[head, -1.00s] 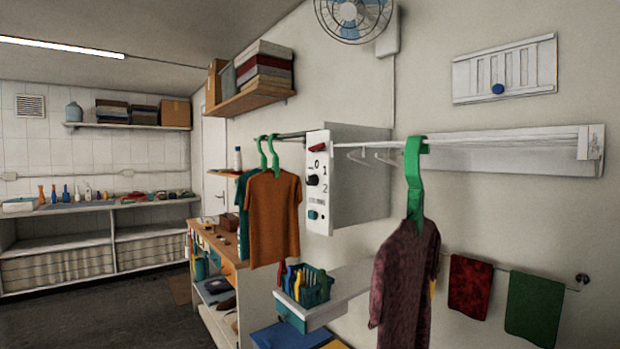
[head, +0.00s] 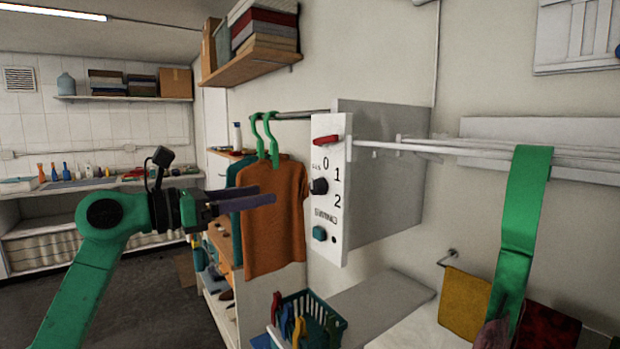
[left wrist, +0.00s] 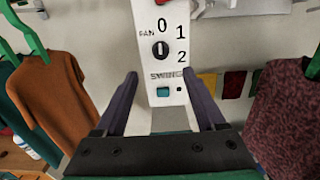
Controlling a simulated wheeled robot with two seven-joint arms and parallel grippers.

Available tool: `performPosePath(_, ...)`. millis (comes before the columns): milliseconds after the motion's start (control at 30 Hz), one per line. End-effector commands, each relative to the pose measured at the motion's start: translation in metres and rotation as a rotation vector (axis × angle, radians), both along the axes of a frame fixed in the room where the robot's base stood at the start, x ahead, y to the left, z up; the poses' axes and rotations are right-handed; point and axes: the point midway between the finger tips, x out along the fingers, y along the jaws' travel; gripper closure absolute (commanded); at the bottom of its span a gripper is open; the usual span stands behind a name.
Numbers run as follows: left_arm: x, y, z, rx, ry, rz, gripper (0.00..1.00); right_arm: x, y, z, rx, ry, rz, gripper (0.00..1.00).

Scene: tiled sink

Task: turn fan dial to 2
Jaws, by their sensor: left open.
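The fan dial (head: 319,186) is a small black round knob on the white front of a control box (head: 326,260). The figures 0, 1 and 2 run around its upper right side. In the left wrist view the dial (left wrist: 160,49) has a light upright line, which looks lined up with 0. My left gripper (head: 266,195) is open and empty, its dark fingers pointing right at the box from the left, apart from the dial. In the left wrist view its fingertips (left wrist: 160,75) stand either side of the panel, with the dial above and between them. My right gripper is out of view.
A red switch (head: 326,141) is above the dial and a teal button (head: 319,233) below it. An orange shirt (head: 275,230) hangs just left of the box, behind my fingers. A green hanger (head: 525,220) is close at right. A teal basket (head: 335,322) stands below.

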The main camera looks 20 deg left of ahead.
Motion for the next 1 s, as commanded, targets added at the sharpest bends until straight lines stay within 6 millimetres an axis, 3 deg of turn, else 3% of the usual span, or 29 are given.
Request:
performPosePath(33, 0.01, -0.009, 0.008, -0.005, 0.003, -0.005, 0.28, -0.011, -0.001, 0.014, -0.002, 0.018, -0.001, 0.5)
performPosePath(100, 0.024, -0.022, 0.009, -0.005, 0.002, -0.006, 0.28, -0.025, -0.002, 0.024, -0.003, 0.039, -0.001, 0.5)
performPosePath(200, 0.046, -0.039, 0.009, -0.007, 0.004, -0.006, 0.28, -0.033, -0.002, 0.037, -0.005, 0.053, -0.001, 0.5)
performPosePath(400, 0.08, -0.066, 0.006, -0.009, 0.003, -0.003, 0.28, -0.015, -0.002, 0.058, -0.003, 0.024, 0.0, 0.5)
performPosePath(533, 0.089, -0.073, 0.002, -0.005, 0.003, -0.002, 0.28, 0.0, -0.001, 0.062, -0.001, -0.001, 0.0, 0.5)
performPosePath(767, 0.09, -0.074, 0.0, -0.004, 0.002, -0.001, 0.28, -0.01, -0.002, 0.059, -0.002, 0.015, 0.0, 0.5)
performPosePath(967, 0.09, -0.074, 0.0, -0.005, 0.003, -0.001, 1.0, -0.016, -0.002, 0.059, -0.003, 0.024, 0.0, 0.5)
performPosePath(1000, 0.09, -0.074, 0.0, -0.005, 0.003, -0.001, 1.0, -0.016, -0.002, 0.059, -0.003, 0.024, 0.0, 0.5)
